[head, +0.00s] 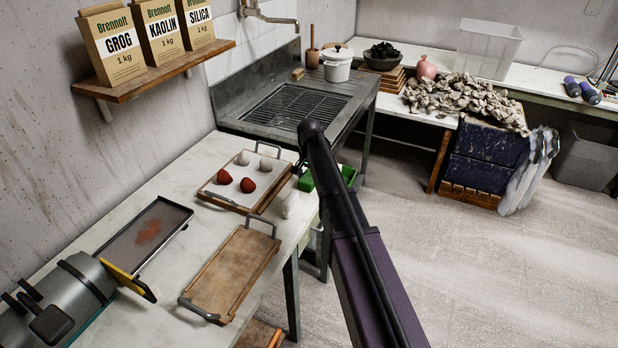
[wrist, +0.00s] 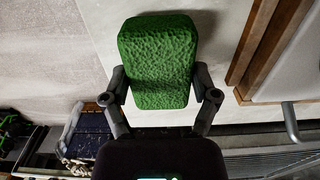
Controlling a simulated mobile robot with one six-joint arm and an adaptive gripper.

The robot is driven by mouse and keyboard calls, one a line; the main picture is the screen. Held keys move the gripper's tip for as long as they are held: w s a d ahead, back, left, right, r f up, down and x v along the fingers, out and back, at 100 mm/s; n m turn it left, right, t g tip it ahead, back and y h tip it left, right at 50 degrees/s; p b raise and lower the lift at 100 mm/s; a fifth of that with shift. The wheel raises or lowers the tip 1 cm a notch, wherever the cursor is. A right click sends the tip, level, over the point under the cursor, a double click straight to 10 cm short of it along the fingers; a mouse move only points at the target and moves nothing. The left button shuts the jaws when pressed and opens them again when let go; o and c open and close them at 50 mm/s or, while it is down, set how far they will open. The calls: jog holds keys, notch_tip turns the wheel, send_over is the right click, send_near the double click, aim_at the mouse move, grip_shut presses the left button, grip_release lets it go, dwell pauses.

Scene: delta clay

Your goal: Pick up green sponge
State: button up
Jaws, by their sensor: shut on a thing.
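The green sponge (wrist: 158,62) fills the upper middle of the wrist view, a textured block with rounded edges. My gripper (wrist: 160,85) is shut on it, with one finger against each long side near its lower end. In the head view my purple and black arm reaches forward over the right edge of the worktable, and the gripper itself is hidden. Green patches (head: 348,174) show on both sides of the arm there; I cannot tell whether they are the sponge or another green thing.
The worktable (head: 170,185) holds a white-topped tray (head: 232,188) with red and pale lumps, a brown handled board (head: 232,272) and a dark tray (head: 145,240). A grey sink (head: 295,105) stands behind. The floor (head: 480,270) at right is clear.

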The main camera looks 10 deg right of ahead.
aim_at(309, 175)
jog(key=shift+r+p, duration=1.65)
jog(key=shift+r, duration=0.15)
jog(key=s+d+p, duration=0.1)
jog(key=s+d, duration=0.2)
jog(key=s, duration=1.2)
jog(key=shift+s+r, duration=0.4)
jog(key=shift+r, duration=0.05)
jog(key=shift+o, duration=1.4)
jog(key=c, duration=0.4)
